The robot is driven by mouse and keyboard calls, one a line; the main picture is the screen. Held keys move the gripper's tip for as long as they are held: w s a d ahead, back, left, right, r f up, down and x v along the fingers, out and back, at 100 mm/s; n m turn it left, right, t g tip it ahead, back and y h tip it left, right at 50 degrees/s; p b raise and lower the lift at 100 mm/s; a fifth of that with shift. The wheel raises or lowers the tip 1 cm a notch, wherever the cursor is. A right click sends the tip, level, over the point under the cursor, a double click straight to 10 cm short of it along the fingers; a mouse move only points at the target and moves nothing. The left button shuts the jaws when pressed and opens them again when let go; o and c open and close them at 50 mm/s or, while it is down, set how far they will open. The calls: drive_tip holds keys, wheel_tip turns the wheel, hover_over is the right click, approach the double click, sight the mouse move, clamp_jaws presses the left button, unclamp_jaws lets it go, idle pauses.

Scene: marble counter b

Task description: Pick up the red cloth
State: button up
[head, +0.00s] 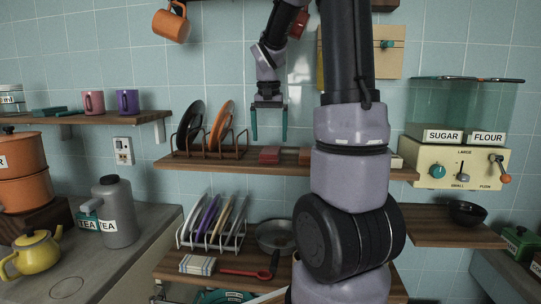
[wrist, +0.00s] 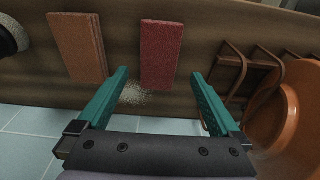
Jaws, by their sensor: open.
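The red cloth (head: 269,154) lies folded on the middle wooden shelf, to the right of the plate rack in the head view. In the wrist view the red cloth (wrist: 158,53) lies ahead of the fingertips, roughly centred between them. My gripper (head: 269,138) hangs pointing down above the shelf near the cloth. Its two green fingers are spread and empty, as the gripper also shows in the wrist view (wrist: 159,75). I cannot tell the exact gap between fingertips and cloth.
An orange-brown folded cloth (wrist: 78,47) lies beside the red one on the shelf (wrist: 205,40). A brown rack (head: 211,152) with a black plate (head: 190,124) and an orange plate (head: 220,122) stands to the left in the head view. My arm hides part of the shelf.

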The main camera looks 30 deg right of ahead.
sight(270, 150)
drive_tip(key=f, duration=0.4)
drive_tip(key=shift+w+d+f, duration=0.15)
drive_tip(key=shift+d+f, duration=0.1)
drive_tip(key=shift+c, duration=0.3)
drive_tip(key=c, duration=1.4)
drive_tip(key=shift+o, duration=0.2)
drive_tip(key=shift+a+r, duration=0.15)
drive_tip(key=shift+r, duration=0.45)
wheel_tip(270, 150, up, 6)
drive_tip(key=shift+f, duration=0.1)
drive_tip(key=s+a, duration=0.5)
drive_tip(key=s, duration=0.3)
drive_tip(key=s+a, duration=0.6)
drive_tip(key=s, duration=0.2)
drive_tip(key=shift+s, duration=0.3)
